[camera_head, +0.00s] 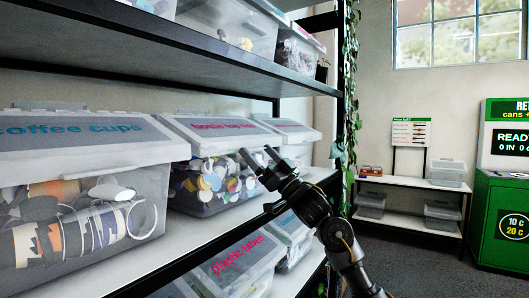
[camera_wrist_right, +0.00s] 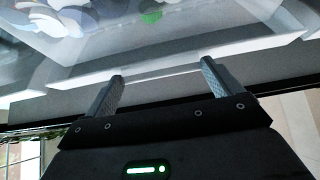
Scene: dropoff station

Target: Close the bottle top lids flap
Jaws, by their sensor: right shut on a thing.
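The bottle top lids bin (camera_head: 208,203) is a clear box of colourful bottle tops on the middle shelf. Its whitish flap (camera_head: 190,130) with pink lettering lies sloping over the top front; any small gap under it is hard to judge. My right gripper (camera_head: 257,153) is at the flap's lower front edge, towards its right end. In the right wrist view its two fingers (camera_wrist_right: 162,82) stand apart, with a pale edge across their tips, and the bin's contents show beyond. The gripper is shut on what seems to be the flap edge; the contact itself is unclear. My left gripper is not in view.
The coffee cups bin (camera_head: 85,215) stands to the left, and another bin (camera_head: 292,130) to the right. An upper shelf (camera_head: 150,60) hangs above, a plastic tubes bin (camera_head: 240,262) sits below. A black post with a vine (camera_head: 349,120) stands at right.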

